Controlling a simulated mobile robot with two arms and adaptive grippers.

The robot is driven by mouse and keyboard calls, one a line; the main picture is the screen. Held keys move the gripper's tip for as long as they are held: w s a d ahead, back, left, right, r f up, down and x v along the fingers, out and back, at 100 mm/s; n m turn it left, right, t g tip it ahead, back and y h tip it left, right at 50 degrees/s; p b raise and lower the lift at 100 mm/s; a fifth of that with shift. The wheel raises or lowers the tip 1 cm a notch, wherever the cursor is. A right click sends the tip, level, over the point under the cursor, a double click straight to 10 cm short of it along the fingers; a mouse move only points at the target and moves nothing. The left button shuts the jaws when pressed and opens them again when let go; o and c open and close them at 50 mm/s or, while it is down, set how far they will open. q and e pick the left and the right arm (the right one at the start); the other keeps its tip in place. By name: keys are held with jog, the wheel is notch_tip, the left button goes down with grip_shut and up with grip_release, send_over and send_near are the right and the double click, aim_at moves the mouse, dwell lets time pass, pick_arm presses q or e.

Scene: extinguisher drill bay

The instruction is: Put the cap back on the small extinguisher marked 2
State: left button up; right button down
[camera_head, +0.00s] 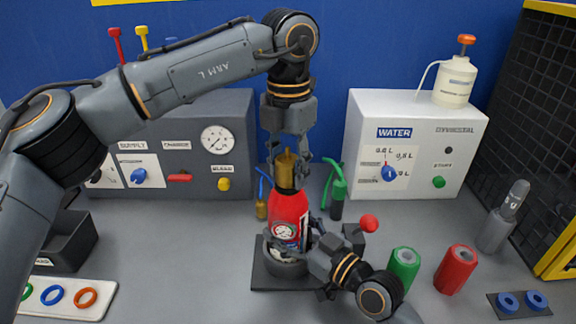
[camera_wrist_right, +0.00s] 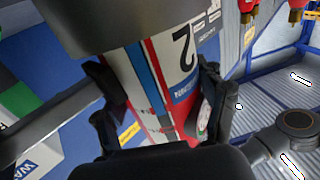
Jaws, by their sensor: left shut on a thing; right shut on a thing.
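The small red extinguisher (camera_head: 289,207) stands upright in a dark holder (camera_head: 266,277) at the middle of the bench. The right wrist view shows its striped body (camera_wrist_right: 160,85) with a black 2. My left gripper (camera_head: 287,160) points down from above, shut on the brass cap (camera_head: 286,171). The cap is in line with the extinguisher's neck, right at its top; I cannot tell whether it is seated. My right gripper (camera_head: 312,240) is shut on the extinguisher's body from the right. In the right wrist view its fingers (camera_wrist_right: 158,105) lie on either side of the body.
A grey panel with a gauge (camera_head: 216,139) stands behind left, a white water unit (camera_head: 425,110) behind right. Green (camera_head: 403,268) and red (camera_head: 456,269) cylinders stand to the right. A tray of coloured rings (camera_head: 66,297) lies at front left. A black mesh (camera_head: 530,130) bounds the right side.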

pick_arm(q)
jog(key=m, duration=1.3)
jog(key=o, duration=1.4)
notch_tip(320, 180, up, 12)
pick_arm(e)
jog(key=shift+c, duration=0.2)
grip_release()
